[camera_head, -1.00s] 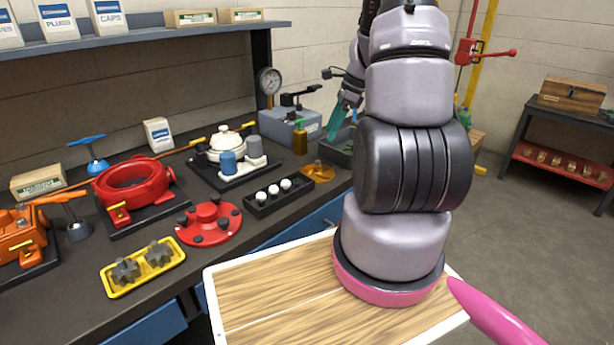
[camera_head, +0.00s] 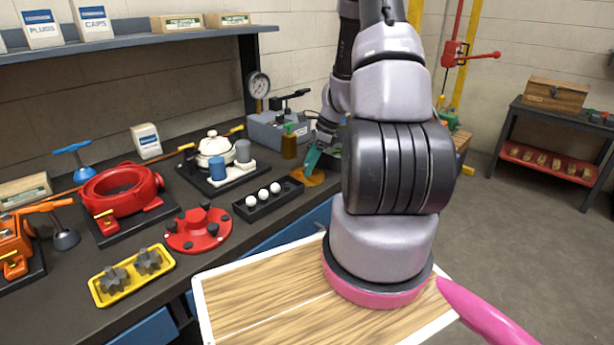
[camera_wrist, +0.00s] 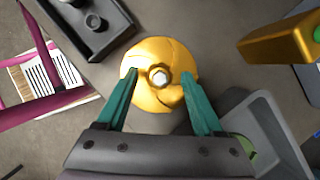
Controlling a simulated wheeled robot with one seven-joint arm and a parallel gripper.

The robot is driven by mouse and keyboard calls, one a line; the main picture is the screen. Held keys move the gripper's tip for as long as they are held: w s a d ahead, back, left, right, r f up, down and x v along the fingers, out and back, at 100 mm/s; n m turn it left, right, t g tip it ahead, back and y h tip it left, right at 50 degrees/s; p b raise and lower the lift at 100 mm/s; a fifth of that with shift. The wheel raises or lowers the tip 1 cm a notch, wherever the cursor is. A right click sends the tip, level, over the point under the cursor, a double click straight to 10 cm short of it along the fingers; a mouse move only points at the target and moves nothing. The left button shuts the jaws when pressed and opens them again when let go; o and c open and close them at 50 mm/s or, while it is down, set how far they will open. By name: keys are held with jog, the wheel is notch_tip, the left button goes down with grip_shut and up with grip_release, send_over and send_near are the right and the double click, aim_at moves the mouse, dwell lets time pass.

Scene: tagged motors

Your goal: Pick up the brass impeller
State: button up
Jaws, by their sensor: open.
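The brass impeller (camera_wrist: 160,100) is a round golden disc with a pale hex nut (camera_wrist: 160,76) at its centre. It lies on the dark bench top. In the head view the brass impeller (camera_head: 307,177) shows beside the black tray of white balls, partly hidden by my gripper. My gripper (camera_wrist: 162,75) has two teal fingers, spread open. In the wrist view one finger is on each side of the disc, overlapping its edges. In the head view my gripper (camera_head: 311,163) is low over the disc. I cannot tell whether the fingers touch it.
A black tray (camera_head: 277,204) with white balls lies to the left. An amber bottle (camera_head: 289,143) stands close behind. A grey bin (camera_wrist: 262,112) is close at the right in the wrist view. A red flanged part (camera_head: 200,236) and a yellow tray (camera_head: 118,293) lie farther left.

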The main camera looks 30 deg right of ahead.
grip_shut()
dwell(1.4)
